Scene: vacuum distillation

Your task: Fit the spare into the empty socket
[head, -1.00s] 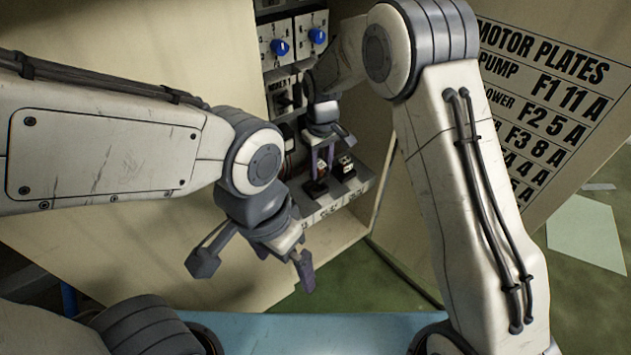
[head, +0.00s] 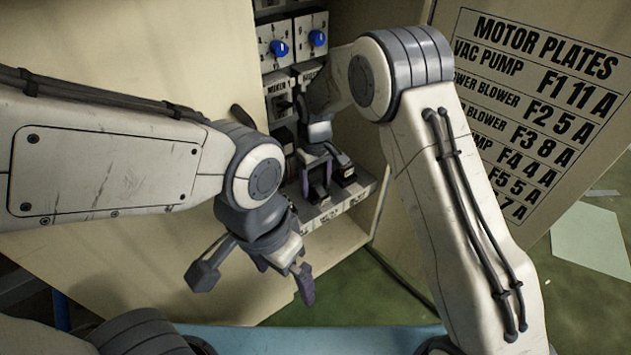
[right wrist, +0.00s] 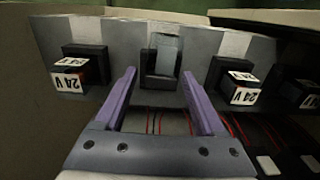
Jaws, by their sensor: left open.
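My right gripper (head: 317,182) reaches into the cabinet, its purple fingers pointing down over the row of black sockets. In the right wrist view, my right gripper (right wrist: 160,73) has its fingers apart with nothing held between them. A black socket with a plain grey upright face (right wrist: 164,62) lies just ahead, between the fingertip lines. I cannot tell if it is empty. Relays labelled 24 V sit either side, one at left (right wrist: 70,78) and one at right (right wrist: 238,85). My left gripper (head: 254,284) is open and empty in front of the cabinet. I cannot identify a loose spare.
The cabinet holds blue knobs (head: 279,48) above and a labelled grey shelf (head: 335,208) below the sockets. Red wires (right wrist: 235,130) run near my right fingers. A door with a MOTOR PLATES sign (head: 540,100) stands at right. A pale sheet (head: 592,238) lies on the green floor.

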